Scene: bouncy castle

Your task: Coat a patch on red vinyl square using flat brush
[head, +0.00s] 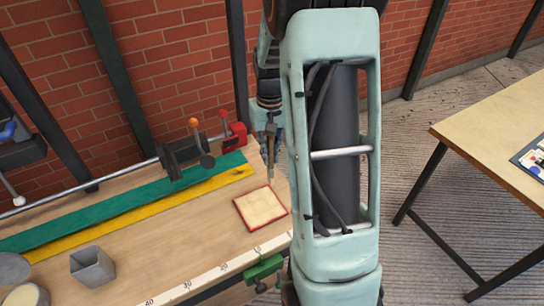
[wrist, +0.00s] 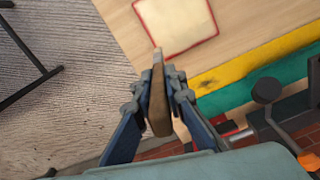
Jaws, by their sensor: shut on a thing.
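The red vinyl square (head: 238,208) lies flat on the wooden bench, near its right end. A pale cream area covers most of its face, leaving a thin red border. It also shows at the top of the wrist view (wrist: 177,22). My gripper (head: 269,128) is shut on the flat brush (head: 271,165), which has a brownish handle in the wrist view (wrist: 158,100). The brush points down, its tip at the square's far edge in the head view. I cannot tell whether the tip touches the square. My arm stands just right of the square.
Green (head: 120,208) and yellow (head: 140,218) strips lie along the bench (head: 170,255). A bar clamp (head: 185,155) runs behind them. A square metal cup (head: 92,268) and round tins stand left. A ruler strip and green clamp (head: 262,270) are at the front edge. Another table (head: 500,140) stands right.

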